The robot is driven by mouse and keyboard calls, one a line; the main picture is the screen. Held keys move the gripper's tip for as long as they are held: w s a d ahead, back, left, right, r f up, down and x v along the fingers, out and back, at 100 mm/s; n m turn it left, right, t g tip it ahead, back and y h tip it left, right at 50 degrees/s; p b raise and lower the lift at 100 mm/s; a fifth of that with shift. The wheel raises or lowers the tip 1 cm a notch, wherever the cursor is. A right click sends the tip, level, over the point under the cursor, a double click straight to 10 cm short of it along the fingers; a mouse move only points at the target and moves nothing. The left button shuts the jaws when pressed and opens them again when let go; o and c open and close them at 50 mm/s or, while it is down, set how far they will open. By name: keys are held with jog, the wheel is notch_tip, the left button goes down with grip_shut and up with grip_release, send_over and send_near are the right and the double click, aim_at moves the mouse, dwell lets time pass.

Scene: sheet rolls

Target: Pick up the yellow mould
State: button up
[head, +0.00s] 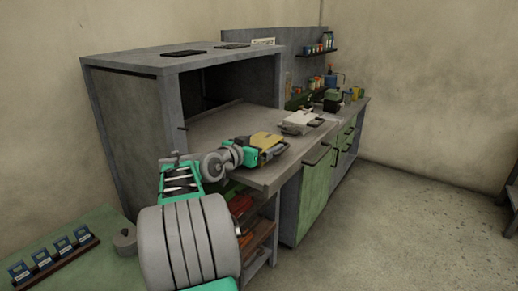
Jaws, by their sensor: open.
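The yellow mould (265,139) is a small, flat yellow block on the grey worktop, near its front edge. My gripper (272,152), teal and dark grey, is at the mould and overlaps its near side in the head view. The jaws are open. My wrist hides part of the mould's left and near side. I cannot tell whether the fingers touch it or lie around it.
A pale device (300,121) stands on the worktop right of the mould. A grey cabinet (125,130) stands behind and left. A green bench (90,262) holds a rack of blue items (58,255). Green drawers (316,190) stand right; floor (400,220) is clear.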

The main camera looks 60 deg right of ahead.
jog(key=shift+c, duration=0.3)
jog(key=c, duration=1.9)
jog(key=shift+r, duration=0.3)
jog(key=shift+c, duration=0.2)
